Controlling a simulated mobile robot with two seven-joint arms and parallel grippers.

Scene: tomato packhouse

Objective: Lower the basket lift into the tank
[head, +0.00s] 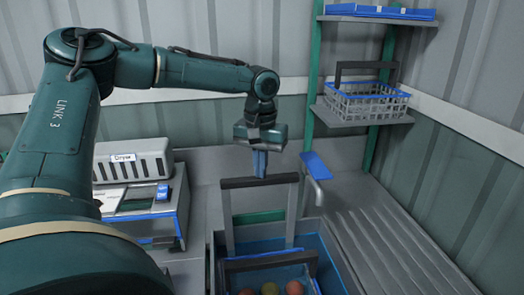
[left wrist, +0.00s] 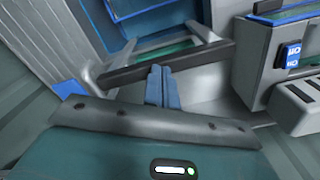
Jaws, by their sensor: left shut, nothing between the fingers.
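The basket lift's upright grey frame has a dark crossbar (head: 258,182) on top, above the blue tank (head: 338,268). A basket with a dark handle (head: 270,262) and several reddish and green-brown tomatoes (head: 294,287) shows at the tank's opening, cut off by the bottom edge; I cannot tell its depth. My left gripper (head: 260,174) points down, shut and empty, with its blue fingertips right by the crossbar. In the left wrist view the fingers (left wrist: 162,88) overlap the crossbar (left wrist: 205,54); I cannot tell if they touch it. My right gripper is not in view.
A grey machine with a blue switch (head: 162,192) and a grey bin (head: 132,162) are at left. A wire basket (head: 365,104) sits on a shelf at upper right. A ribbed grey surface (head: 395,240) is clear.

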